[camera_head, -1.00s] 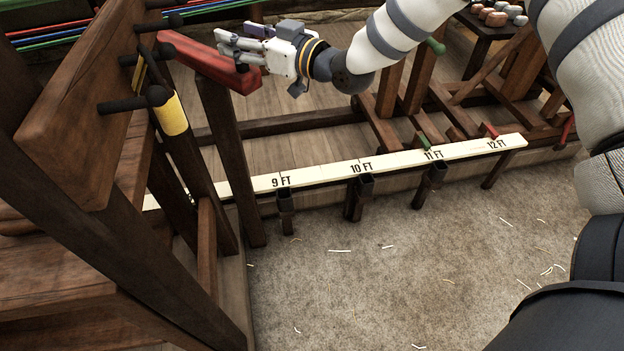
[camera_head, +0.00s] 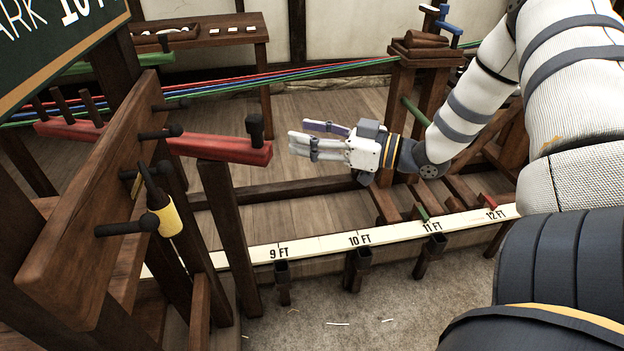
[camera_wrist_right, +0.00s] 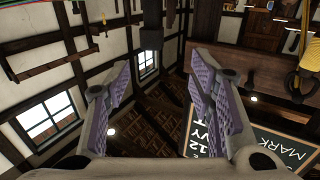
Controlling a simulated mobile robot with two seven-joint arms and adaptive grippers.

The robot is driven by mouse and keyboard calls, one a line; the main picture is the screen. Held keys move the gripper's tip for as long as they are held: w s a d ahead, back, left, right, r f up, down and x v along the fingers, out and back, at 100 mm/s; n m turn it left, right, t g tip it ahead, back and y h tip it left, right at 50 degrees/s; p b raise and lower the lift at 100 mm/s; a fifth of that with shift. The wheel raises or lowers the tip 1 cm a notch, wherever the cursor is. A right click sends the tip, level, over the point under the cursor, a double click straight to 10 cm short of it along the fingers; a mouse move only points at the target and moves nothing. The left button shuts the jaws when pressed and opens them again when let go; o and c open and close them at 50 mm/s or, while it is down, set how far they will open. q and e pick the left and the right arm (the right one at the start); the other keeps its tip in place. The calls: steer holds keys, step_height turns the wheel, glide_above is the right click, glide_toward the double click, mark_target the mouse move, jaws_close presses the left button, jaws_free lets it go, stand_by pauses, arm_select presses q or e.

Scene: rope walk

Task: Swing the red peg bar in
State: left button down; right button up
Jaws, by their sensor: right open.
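The red peg bar (camera_head: 221,147) is a long bar at the left of the head view. It runs from behind the wooden peg board to a free end resting above a dark wooden post (camera_head: 228,225), with a dark knob on that end. Several dark pegs stand on its far left part. My right gripper (camera_head: 297,139) is open and empty, just to the right of the bar's free end, with a small gap seen between them. In the right wrist view the two purple-padded fingers (camera_wrist_right: 165,100) are apart with nothing between them. My left gripper is not in view.
A wooden peg board (camera_head: 100,200) with dark pegs and a yellow-handled tool (camera_head: 165,212) stands at the left. Red, blue and green ropes (camera_head: 310,72) stretch behind. A pale measuring strip (camera_head: 320,243) runs along below. A wooden table (camera_head: 205,35) stands at the back.

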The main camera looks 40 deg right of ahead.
steer(key=a+f+m+g+h, duration=0.2)
steer(key=a+f, duration=0.1)
steer(key=f, duration=0.4)
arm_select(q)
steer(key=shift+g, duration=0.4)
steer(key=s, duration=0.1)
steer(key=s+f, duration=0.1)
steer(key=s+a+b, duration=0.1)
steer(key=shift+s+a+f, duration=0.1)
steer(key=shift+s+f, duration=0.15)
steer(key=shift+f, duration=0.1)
arm_select(e)
steer(key=s+a+f+m+g+h, duration=0.1)
steer(key=s+a+f+g+h, duration=0.1)
steer(key=s+a+f+g, duration=0.2)
steer(key=s+a+f+m+g+h, duration=0.1)
steer(key=s+a+f+g, duration=0.3)
steer(key=s+f, duration=0.6)
step_height(320, 180, down, 5)
steer(key=shift+a+r+m+g+h, duration=0.1)
steer(key=shift+a+m+g+h, duration=0.4)
steer(key=shift+a, duration=0.45)
